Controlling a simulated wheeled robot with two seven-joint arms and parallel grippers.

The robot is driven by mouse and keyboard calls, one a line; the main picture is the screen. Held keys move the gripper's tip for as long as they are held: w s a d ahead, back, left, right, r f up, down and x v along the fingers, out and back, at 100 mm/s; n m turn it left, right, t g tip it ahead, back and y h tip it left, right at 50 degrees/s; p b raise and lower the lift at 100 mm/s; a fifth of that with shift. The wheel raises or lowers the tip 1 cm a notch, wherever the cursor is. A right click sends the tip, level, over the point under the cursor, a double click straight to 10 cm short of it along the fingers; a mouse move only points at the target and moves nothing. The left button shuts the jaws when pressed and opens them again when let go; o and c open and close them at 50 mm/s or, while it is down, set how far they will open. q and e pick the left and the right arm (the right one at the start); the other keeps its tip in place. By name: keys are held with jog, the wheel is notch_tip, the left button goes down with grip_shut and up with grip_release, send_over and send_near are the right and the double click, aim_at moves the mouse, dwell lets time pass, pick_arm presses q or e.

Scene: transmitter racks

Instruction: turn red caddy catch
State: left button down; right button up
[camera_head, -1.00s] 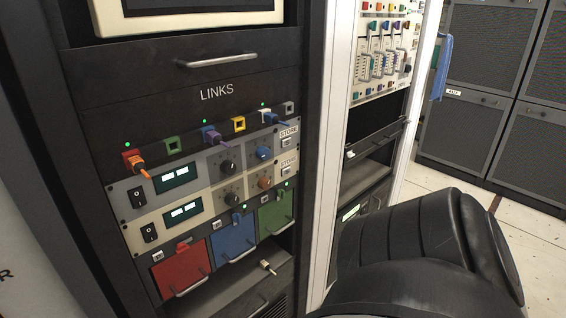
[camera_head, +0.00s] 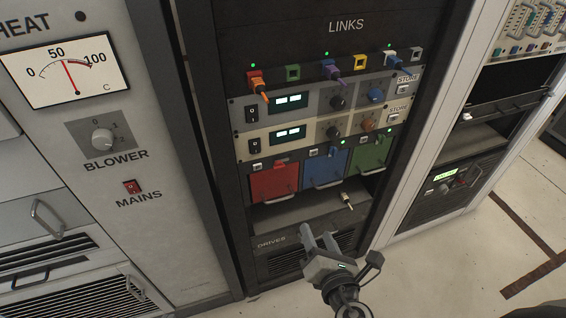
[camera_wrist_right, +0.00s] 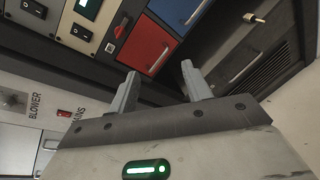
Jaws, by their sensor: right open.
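The red caddy (camera_head: 274,183) sits in the rack at the left of a row of three, with a small red catch (camera_head: 282,162) at its top edge and a handle along its bottom. It also shows in the right wrist view (camera_wrist_right: 143,42), beyond and above the fingertips. The blue caddy (camera_head: 325,168) and the green caddy (camera_head: 370,153) sit to its right. My right gripper (camera_head: 318,236) is open and empty, below the caddies in front of the rack's lower part. In the wrist view its two fingers (camera_wrist_right: 158,82) are apart with nothing between them. My left gripper is out of view.
Above are two switch panels (camera_head: 285,133) and coloured LINKS plugs (camera_head: 332,70). A cabinet with a BLOWER knob (camera_head: 102,139) stands at left.

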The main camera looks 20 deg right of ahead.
notch_tip(320, 180, up, 3)
jog(key=w+a+n+t+y, duration=0.1)
jog(key=n+t, duration=0.1)
jog(key=n, duration=0.4)
jog(key=n+y+p, duration=0.1)
jog(key=n+p, duration=0.1)
jog(key=n, duration=0.1)
send_near(282, 164)
jog(key=w+a+f, duration=0.1)
jog(key=w, duration=0.7)
jog(key=shift+t, duration=0.3)
jog(key=shift+f, duration=0.1)
jog(key=c, duration=1)
